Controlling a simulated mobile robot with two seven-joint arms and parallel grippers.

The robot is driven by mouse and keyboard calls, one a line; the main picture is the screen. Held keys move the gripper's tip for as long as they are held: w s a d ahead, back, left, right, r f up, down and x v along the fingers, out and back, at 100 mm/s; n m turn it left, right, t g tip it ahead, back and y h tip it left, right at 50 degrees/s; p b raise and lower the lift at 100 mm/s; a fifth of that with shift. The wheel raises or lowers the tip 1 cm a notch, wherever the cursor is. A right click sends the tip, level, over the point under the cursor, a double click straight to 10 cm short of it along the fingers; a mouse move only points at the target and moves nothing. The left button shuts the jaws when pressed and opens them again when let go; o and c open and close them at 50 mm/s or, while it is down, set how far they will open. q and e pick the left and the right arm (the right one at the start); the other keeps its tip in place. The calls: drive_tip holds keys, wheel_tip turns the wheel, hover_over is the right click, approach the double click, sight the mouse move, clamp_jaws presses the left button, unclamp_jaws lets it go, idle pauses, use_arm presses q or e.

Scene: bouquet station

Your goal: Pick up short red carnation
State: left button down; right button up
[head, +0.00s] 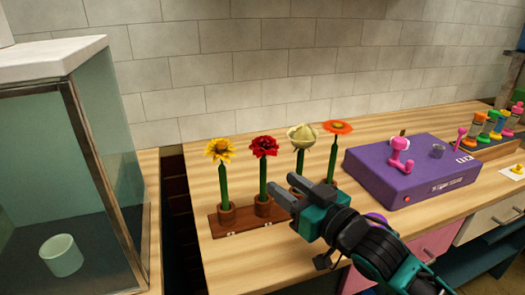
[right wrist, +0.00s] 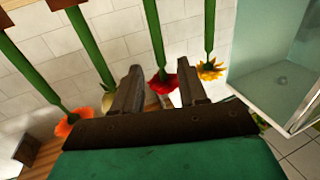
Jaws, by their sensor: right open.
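The red carnation (head: 263,147) stands upright on a green stem in a brown cup of the wooden rack (head: 236,226), second from the left. My right gripper (head: 283,185) is open and empty, just right of its stem in the head view. In the right wrist view, which is upside down, the red bloom (right wrist: 163,84) shows between the two fingers of the right gripper (right wrist: 162,72). No contact is visible, and the depth gap is unclear. My left gripper is not in view.
A yellow flower (head: 219,150) stands left of the carnation. A cream rose (head: 301,137) and an orange flower (head: 337,127) stand close on its right. A purple box (head: 412,173) with pink fittings lies farther right. A glass case (head: 110,160) with a pale cup (head: 61,256) stands left.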

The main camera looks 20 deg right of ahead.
sight(265, 171)
drive_tip(key=shift+x, duration=4)
drive_tip(key=shift+f, duration=0.15)
drive_tip(key=shift+c, duration=0.3)
clamp_jaws()
